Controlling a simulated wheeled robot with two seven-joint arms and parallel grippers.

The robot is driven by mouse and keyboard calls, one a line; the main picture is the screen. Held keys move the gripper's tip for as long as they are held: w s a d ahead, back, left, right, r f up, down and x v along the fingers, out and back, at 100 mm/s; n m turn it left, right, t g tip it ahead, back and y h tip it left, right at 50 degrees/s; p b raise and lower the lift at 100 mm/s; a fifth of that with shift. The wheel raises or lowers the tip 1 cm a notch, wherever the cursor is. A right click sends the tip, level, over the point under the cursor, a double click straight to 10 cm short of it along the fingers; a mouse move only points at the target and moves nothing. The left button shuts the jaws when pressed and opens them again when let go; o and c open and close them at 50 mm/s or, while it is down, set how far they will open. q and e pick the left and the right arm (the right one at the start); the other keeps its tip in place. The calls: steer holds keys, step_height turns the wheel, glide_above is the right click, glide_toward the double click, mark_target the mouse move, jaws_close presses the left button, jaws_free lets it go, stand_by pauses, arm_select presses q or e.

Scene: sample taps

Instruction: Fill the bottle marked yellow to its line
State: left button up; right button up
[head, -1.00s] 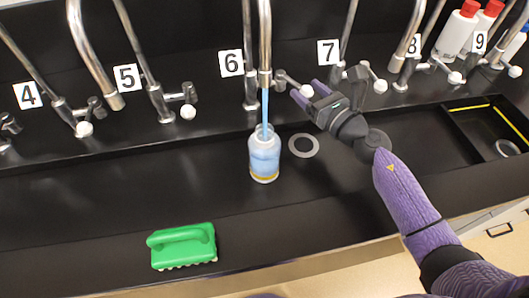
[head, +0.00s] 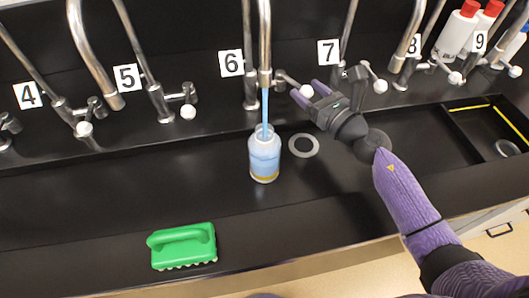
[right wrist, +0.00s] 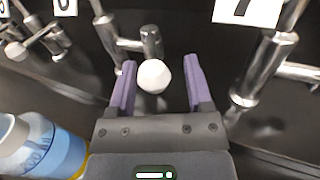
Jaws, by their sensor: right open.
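The bottle with a yellow band near its base (head: 264,160) stands upright in the trough under the spout of tap 6 (head: 264,50). A blue stream runs from the spout into its mouth, and blue liquid shows through most of its body. The bottle also shows in the right wrist view (right wrist: 45,150), at lower left. My right gripper (head: 306,88) is open at tap 6's handle. In the right wrist view, the handle's white knob (right wrist: 153,76) lies between the two purple fingers (right wrist: 158,85), with gaps on both sides. My left gripper is not in view.
A grey ring (head: 304,146) lies right of the bottle. A green brush (head: 182,246) is at the front left. Red-capped bottles (head: 458,28) stand at the back right. A yellow-marked recess (head: 490,130) is at right. Other numbered taps line the back.

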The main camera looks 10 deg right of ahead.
stand_by(0.4)
steer(key=a, duration=0.1)
steer(key=s+a+p, duration=0.1)
steer(key=shift+s+a+p, duration=0.15)
steer(key=shift+a+p, duration=0.15)
steer(key=shift+a, duration=0.1)
stand_by(1.8)
steer(key=a+v, duration=0.1)
steer(key=v, duration=0.5)
steer(key=shift+s, duration=0.6)
